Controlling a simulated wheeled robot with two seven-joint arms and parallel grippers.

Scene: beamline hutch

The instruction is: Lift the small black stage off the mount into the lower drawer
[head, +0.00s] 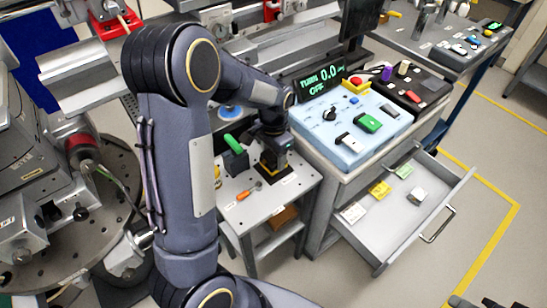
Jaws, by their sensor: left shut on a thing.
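My left gripper (272,128) reaches down from above over the small grey table and is shut on the small black stage (270,160). The stage is dark with a yellowish part. It is at the mount on the table top; the gripper and arm partly cover it, and I cannot tell whether it still touches the mount. The open drawer (375,240) is at the right, under the blue control panel. Dark parts at the bottom right edge may belong to my right gripper, but too little shows to tell its state.
In the drawer lie a yellow piece (379,189), a green piece (404,171) and white pieces (353,212), with bare room toward its front. A green-handled block (235,155) and an orange screwdriver (249,191) are beside the stage.

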